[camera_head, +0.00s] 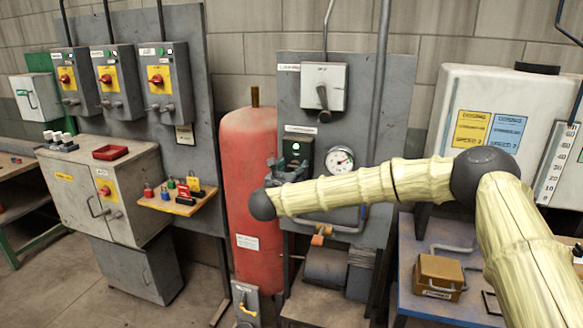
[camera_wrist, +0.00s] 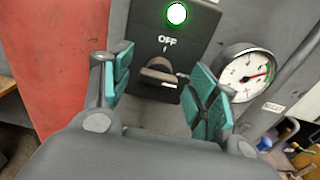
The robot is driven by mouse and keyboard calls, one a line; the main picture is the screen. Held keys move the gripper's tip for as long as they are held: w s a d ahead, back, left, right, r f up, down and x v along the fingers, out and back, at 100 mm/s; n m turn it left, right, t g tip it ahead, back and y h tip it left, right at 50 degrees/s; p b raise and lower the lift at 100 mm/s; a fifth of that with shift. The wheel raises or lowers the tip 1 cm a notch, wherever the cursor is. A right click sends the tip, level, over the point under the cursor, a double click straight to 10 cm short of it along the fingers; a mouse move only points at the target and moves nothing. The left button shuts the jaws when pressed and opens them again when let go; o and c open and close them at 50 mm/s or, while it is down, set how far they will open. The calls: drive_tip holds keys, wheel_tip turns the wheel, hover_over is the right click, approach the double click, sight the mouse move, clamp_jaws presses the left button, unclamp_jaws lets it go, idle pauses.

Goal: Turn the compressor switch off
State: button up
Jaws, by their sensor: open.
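The compressor switch is a dark knob (camera_wrist: 160,72) on a black box (camera_wrist: 148,35), below a white "OFF" label. A lit green lamp (camera_wrist: 176,13) is above the label. In the head view the black box (camera_head: 299,147) is on the grey panel, and my arm and gripper hide the knob. My gripper (camera_wrist: 163,86) is open, with teal pads left and right of the knob. I cannot tell whether either pad touches it. In the head view my gripper (camera_head: 275,172) is at the box's lower left. The knob's exact pointing direction is unclear.
A round gauge (camera_head: 340,159) is just right of the box; it also shows in the wrist view (camera_wrist: 248,72). A red tank (camera_head: 249,190) stands close on the left. A grey lever switch (camera_head: 323,87) is above. A pipe (camera_head: 380,80) runs down the panel's right side.

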drive_tip(key=c, duration=1)
